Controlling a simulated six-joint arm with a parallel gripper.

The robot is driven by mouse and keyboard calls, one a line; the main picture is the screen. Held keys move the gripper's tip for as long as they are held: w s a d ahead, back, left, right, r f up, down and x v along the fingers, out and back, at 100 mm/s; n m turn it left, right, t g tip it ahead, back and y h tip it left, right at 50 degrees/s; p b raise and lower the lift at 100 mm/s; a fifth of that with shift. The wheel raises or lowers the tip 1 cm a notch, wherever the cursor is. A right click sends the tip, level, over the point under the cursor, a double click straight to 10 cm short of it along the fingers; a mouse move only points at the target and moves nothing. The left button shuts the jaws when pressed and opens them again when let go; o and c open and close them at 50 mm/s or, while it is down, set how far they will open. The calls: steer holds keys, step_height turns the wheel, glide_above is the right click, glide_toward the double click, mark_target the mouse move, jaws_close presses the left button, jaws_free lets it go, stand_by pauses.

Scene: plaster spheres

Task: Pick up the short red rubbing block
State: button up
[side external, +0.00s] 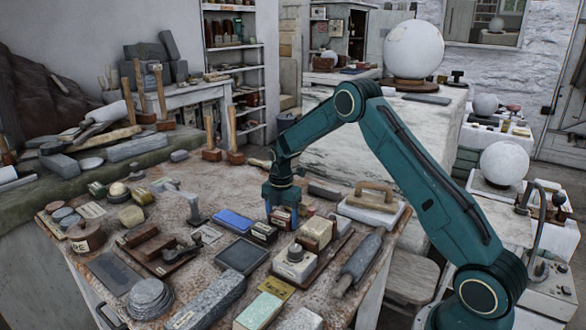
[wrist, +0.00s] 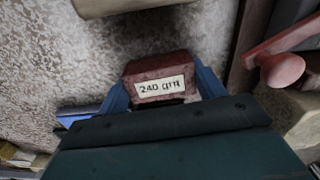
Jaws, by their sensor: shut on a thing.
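The short red rubbing block (wrist: 158,70) sits between the two blue fingers of my gripper (wrist: 160,86) in the wrist view. It has a dull red body and a white label reading roughly "240 grit". My gripper is shut on it, with one finger at each side. In the side external view my gripper (side external: 281,205) points down over the middle of the cluttered table, with the red block (side external: 281,217) at its tips. The fingers partly hide the block there. I cannot tell whether its underside touches the table.
Small dark labelled blocks (side external: 264,232) stand close to the left of my gripper. A blue flat box (side external: 233,220) lies further left, a dark tray (side external: 243,256) in front. Little bare tabletop shows around the gripper.

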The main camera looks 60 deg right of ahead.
mark_target(282, 214)
steer(key=shift+r, duration=0.15)
step_height(282, 214, up, 20)
stand_by(0.7)
stand_by(0.3)
steer(key=o, duration=0.6)
steer(key=shift+c, duration=0.2)
steer(key=c, duration=0.5)
steer(key=shift+o, duration=0.2)
steer(key=shift+s, duration=0.1)
steer(key=s+a+f, duration=0.2)
steer(key=s, duration=0.5)
steer(key=s+a+f, duration=0.2)
steer(key=s, duration=0.6)
steer(key=shift+a, duration=0.35)
